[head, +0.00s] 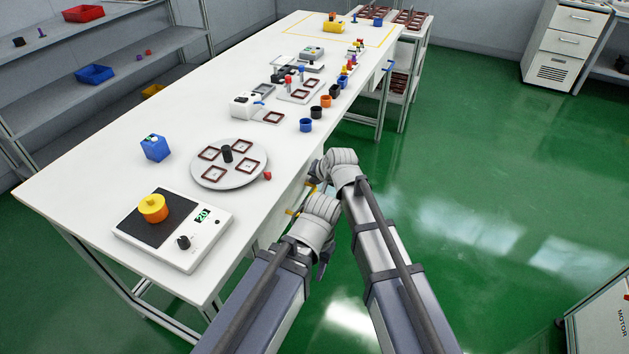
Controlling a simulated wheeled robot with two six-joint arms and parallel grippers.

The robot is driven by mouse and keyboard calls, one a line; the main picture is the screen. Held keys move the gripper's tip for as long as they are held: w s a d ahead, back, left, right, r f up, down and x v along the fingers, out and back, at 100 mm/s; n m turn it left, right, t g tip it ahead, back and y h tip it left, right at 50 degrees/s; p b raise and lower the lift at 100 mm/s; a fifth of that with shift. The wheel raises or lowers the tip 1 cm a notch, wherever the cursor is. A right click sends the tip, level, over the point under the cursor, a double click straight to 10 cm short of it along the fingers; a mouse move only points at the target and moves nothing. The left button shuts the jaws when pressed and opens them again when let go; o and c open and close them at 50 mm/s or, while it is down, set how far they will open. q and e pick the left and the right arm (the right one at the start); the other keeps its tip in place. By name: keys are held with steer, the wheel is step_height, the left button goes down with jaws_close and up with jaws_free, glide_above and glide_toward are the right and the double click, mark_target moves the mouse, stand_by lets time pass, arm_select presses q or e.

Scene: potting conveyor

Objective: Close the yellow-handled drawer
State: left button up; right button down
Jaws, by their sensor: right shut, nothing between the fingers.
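Parts of a yellow handle (290,212) show at the right side of the long white table, just left of my arms. The drawer front and how far it stands out are hidden by the tabletop edge and my arms. My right gripper (317,168) is shut and empty beside the table edge, close above the yellow handle. I cannot tell whether it touches the handle. My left arm's wrist (320,209) is just below it in the picture, and my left gripper (325,262) is mostly hidden, so its jaws cannot be read.
A blue handle (389,66) sits farther along the table's right side. Green floor (480,160) to the right is clear.

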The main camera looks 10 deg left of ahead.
arm_select(q)
steer(key=shift+w+a, duration=0.1)
steer(key=shift+a, duration=0.25)
arm_select(e)
steer(key=shift+w+a, duration=0.15)
steer(key=shift+a, duration=0.25)
steer(key=shift+a, duration=0.15)
arm_select(q)
step_height(320, 180, up, 8)
steer(key=d+p, duration=0.1)
steer(key=p, duration=0.7)
steer(key=shift+w+d, duration=0.2)
steer(key=shift+d, duration=0.05)
arm_select(e)
steer(key=s+d+r, duration=0.6)
steer(key=d+r, duration=0.1)
steer(key=r, duration=0.1)
steer(key=shift+s+d, duration=0.25)
steer(key=shift+d, duration=0.15)
